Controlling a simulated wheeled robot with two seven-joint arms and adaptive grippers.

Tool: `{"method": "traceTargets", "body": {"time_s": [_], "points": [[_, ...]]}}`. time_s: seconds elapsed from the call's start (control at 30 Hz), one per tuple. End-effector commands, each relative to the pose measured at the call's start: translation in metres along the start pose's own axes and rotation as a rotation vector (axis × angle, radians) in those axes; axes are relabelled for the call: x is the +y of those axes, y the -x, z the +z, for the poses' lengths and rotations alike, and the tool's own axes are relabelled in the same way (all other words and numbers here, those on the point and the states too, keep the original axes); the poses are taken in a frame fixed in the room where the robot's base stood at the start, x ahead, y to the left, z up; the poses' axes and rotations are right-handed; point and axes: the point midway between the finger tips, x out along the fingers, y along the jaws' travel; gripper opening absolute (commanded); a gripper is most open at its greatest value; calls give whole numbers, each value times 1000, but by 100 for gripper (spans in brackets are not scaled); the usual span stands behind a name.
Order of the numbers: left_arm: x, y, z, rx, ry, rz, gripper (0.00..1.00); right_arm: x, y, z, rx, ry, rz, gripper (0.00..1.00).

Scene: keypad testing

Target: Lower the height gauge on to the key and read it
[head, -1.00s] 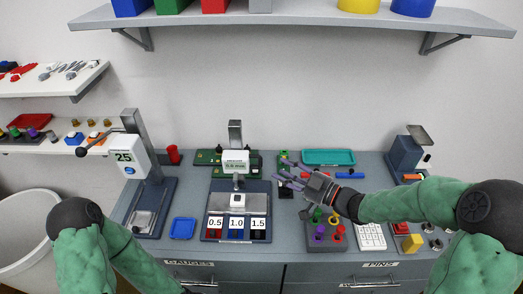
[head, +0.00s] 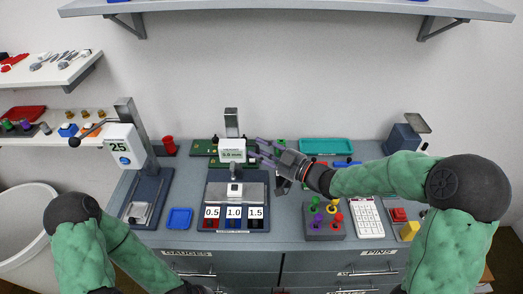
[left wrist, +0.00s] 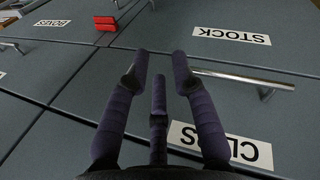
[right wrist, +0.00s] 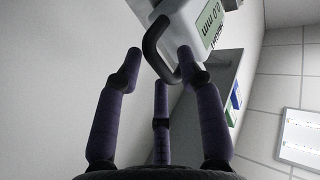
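The height gauge (head: 231,150) has a white head on a grey column, with a small display. In the right wrist view the gauge head (right wrist: 195,18) shows at the top, and its green display appears to read 0.0 mm. A dark curved handle (right wrist: 153,50) hangs from it between my fingertips. My right gripper (head: 264,152) is open just right of the gauge head; I cannot tell if it touches the handle. The key (head: 235,190), a small pale block, sits on the plate below the gauge. My left gripper (left wrist: 158,60) is open and empty, low before the drawers.
Bins labelled 0.5, 1.0 and 1.5 (head: 234,212) stand before the plate. A press-like device marked 25 (head: 122,146) and a blue tray (head: 180,218) are to the left. A block with coloured knobs (head: 323,218) and a white keypad (head: 368,218) are to the right.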

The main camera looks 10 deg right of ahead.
Motion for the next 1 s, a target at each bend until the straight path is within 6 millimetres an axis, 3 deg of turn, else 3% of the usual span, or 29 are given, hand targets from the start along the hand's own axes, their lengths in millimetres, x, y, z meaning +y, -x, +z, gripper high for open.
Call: {"method": "traceTargets", "body": {"time_s": [0.03,0.1,0.37,0.7,1.0], "points": [[0,0,0,0,0,0,26,0,0,0,0,0,0,17],[0,0,0,0,0,0,26,0,0,0,0,0,0,0],[-1,-2,0,0,0,0,26,0,0,3,0,0,-1,0],[-8,-23,-1,0,0,0,26,-1,0,41,-1,-2,-2,0],[-8,-21,-1,0,0,0,26,-1,0,40,-2,-1,-2,0]]}}
